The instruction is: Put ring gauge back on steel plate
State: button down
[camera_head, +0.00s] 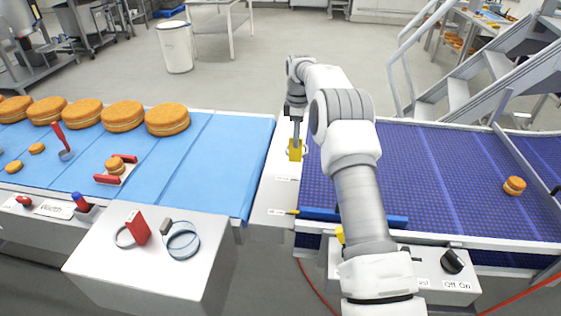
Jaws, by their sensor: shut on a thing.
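My gripper (296,137) points down at the far end of the narrow steel plate (268,207) between the two belts. It is shut on a yellow block-like handle (295,155). A thin pale ring edge seems to show beside the handle, so this looks like a ring gauge, but it is small and partly hidden. I cannot tell whether it touches the plate. Two other rings, one with a red block (138,227) and one with a grey grip (183,241), lie on a steel box top (100,262) at lower left.
A blue belt (220,165) on the left carries several large cakes (167,119) and small ones. A purple belt (470,180) on the right carries a small cake (514,186). A blue bar (385,218) lies across the near edge. My arm hides part of the purple belt.

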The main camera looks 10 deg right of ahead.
jog(key=shift+s+a+f+p, duration=0.2)
jog(key=shift+a+f, duration=0.7)
jog(key=shift+f, duration=0.3)
jog(key=shift+s+a+f+p, duration=0.2)
jog(key=shift+a+f, duration=0.7)
jog(key=shift+f, duration=0.35)
jog(key=shift+s+a+f+p, duration=0.2)
jog(key=shift+a+f, duration=0.7)
jog(key=shift+f, duration=0.3)
jog(key=shift+f, duration=0.2)
jog(key=c, duration=0.7)
grip_release()
jog(key=shift+r, duration=0.1)
jog(key=shift+c, duration=0.2)
jog(key=shift+r, duration=0.1)
